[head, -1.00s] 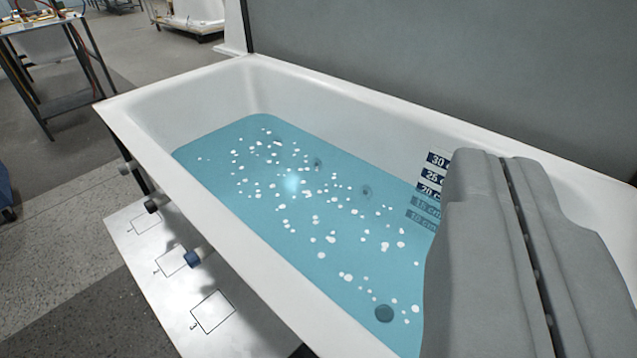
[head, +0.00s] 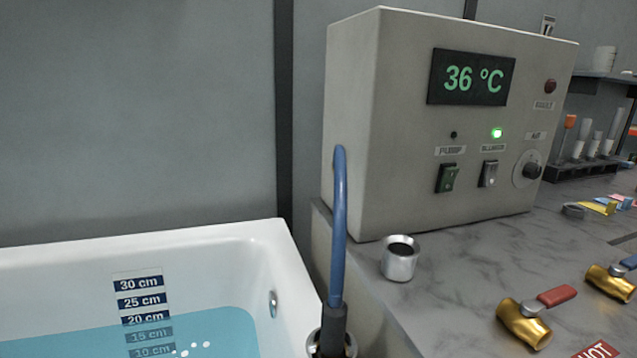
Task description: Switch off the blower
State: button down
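The grey control box (head: 355,120) stands on the marbled counter at the right of the tub. The blower switch (head: 488,173) is a light metallic rocker on its front, in the middle of the lower row. The green lamp (head: 496,133) above the blower label is lit. The green pump switch (head: 447,177) is to its left, with a dark lamp (head: 453,135) above it. The air knob (head: 531,170) is to its right. My gripper is not in view.
A blue hose (head: 339,230) rises in front of the box's left side. The white tub (head: 230,245) holds blue water.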

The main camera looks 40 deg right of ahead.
aim_at(490, 178)
jog(key=z, duration=1.9)
